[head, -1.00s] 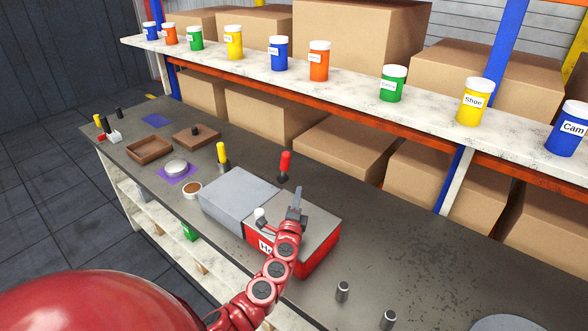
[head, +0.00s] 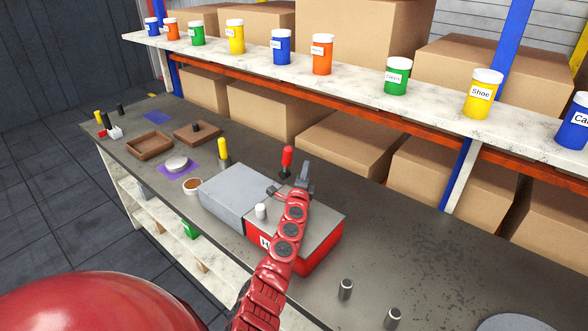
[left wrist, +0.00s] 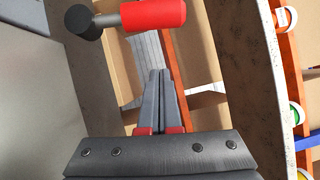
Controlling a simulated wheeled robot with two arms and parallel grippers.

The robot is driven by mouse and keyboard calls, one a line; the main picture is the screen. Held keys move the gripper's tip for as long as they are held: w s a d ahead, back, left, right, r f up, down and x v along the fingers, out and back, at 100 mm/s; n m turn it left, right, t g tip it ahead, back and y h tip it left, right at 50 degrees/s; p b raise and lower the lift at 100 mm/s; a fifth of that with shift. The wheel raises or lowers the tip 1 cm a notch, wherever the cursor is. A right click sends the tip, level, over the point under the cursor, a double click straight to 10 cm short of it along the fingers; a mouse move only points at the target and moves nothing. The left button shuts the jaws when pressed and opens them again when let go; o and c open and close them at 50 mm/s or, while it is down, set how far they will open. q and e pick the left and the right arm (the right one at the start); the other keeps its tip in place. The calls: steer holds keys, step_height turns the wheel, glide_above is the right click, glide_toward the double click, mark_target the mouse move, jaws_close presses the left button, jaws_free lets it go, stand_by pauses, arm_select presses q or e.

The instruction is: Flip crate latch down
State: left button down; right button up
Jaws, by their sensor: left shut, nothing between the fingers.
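The red crate (head: 319,252) stands on the bench with a grey top and a partly hidden label on its front. A small white knob (head: 261,211) shows at its left side, beside the grey flat-topped box (head: 238,193); I cannot tell whether it is the latch. A red handle with a dark base (head: 287,157) stands upright behind the crate; it shows large at the top of the left wrist view (left wrist: 150,15). My left gripper (head: 305,173) is shut and empty, over the crate's far side, right of the red handle and apart from it. My arm hides part of the crate.
A yellow handle (head: 222,150), a small bowl (head: 193,186) and brown trays (head: 149,145) are to the left. A shelf with labelled jars (head: 397,75) runs behind. The bench right of the crate is mostly clear.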

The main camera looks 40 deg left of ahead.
mark_target(286, 163)
arm_select(q)
steer(key=shift+s+a+r, duration=0.2)
steer(key=shift+a, duration=0.8)
steer(key=shift+s+a+r, duration=0.15)
steer(key=shift+a, duration=0.8)
steer(key=shift+w, duration=0.1)
